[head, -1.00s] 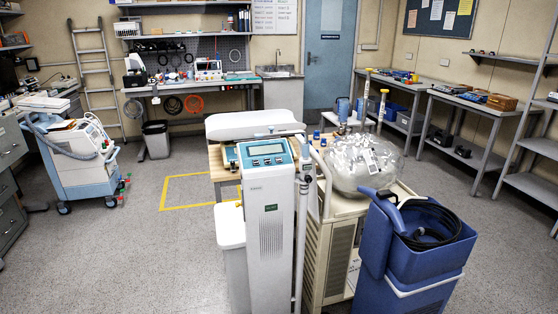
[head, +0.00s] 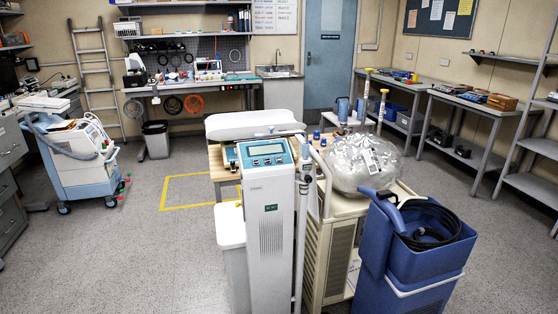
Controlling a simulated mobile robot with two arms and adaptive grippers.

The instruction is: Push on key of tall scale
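The tall scale (head: 270,235) stands upright in the middle front of the head view, a white column on a base below the frame. Its head carries a teal-framed panel (head: 266,155) with a small grey display (head: 266,149) and a row of small keys (head: 267,161) under it. The keys are too small to tell which one is the on key. Neither of my grippers shows in the head view, and nothing touches the panel.
A beige cart (head: 330,225) with a clear wrapped bundle (head: 362,165) stands close right of the scale. A blue bin unit (head: 415,250) with a black hose is further right. A white-blue medical cart (head: 75,160) stands far left.

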